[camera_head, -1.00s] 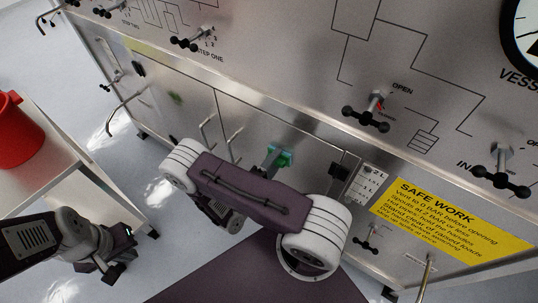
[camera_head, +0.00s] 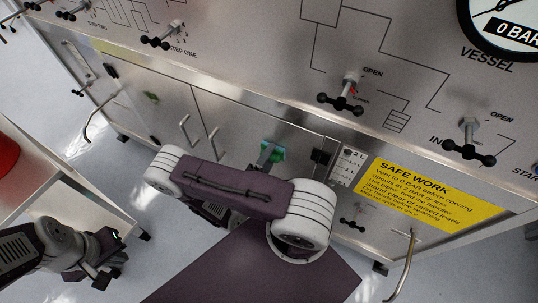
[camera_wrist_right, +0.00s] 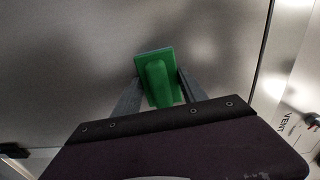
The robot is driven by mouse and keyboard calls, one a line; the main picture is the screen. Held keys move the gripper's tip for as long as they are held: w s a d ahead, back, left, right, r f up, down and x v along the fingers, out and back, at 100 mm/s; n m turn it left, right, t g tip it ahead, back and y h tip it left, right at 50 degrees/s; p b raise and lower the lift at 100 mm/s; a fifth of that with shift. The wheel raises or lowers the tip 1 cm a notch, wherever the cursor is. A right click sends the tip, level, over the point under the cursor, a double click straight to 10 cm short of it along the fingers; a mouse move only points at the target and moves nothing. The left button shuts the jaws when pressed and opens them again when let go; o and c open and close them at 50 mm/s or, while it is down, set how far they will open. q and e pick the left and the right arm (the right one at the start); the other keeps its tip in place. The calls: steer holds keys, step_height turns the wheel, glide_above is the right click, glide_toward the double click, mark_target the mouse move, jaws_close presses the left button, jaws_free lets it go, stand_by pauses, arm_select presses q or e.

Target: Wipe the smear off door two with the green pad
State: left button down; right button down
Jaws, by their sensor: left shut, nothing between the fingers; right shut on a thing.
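The green pad (camera_head: 271,152) is held in my right gripper (camera_wrist_right: 157,92), which is shut on it. In the wrist view the green pad (camera_wrist_right: 156,68) sits between the two grey fingers, facing a bare metal surface. I cannot tell whether it touches that surface. In the head view it is in front of the right-hand cabinet door (camera_head: 245,128). A small dark green smear (camera_head: 150,97) shows on the cabinet door further left, apart from the pad. No door number is readable. My left gripper (camera_head: 108,274) is shut and empty, low at the left.
Bar handles (camera_head: 185,130) stick out from the doors. Black-knobbed valves (camera_head: 342,103) project from the panel above. A yellow safety sign (camera_head: 430,193) is at the right. A white cart (camera_head: 50,185) with a red container (camera_head: 6,157) stands at the left.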

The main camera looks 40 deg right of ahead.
mark_target(262, 148)
steer(key=shift+w+a+r, duration=0.1)
steer(key=shift+w+a, duration=0.15)
steer(key=shift+w, duration=0.35)
steer(key=shift+w+a+f, duration=0.1)
steer(key=shift+w+a, duration=0.1)
steer(key=shift+w, duration=0.4)
steer(key=shift+w+a+r, duration=0.1)
steer(key=shift+w+a, duration=0.15)
steer(key=shift+w, duration=0.35)
steer(key=shift+w+a+b, duration=0.2)
steer(key=shift+w+a, duration=0.05)
steer(key=shift+w, duration=0.4)
steer(key=shift+w+a+b, duration=0.25)
steer(key=shift+w+a, duration=0.05)
steer(key=shift+w, duration=0.3)
steer(key=shift+w+a+b, duration=0.2)
steer(key=shift+w+a, duration=0.05)
steer(key=shift+w, duration=0.4)
steer(key=shift+w+a+f+b, duration=0.1)
steer(key=shift+w+a+b, duration=0.2)
steer(key=shift+w, duration=0.35)
steer(key=shift+w+a+f+b, duration=0.15)
steer(key=shift+w+a, duration=0.1)
steer(key=shift+w, duration=0.4)
steer(key=shift+w+a+r, duration=0.1)
steer(key=shift+w+a, duration=0.15)
steer(key=shift+w, duration=0.3)
steer(key=v, duration=0.6)
steer(key=shift+s, duration=0.1)
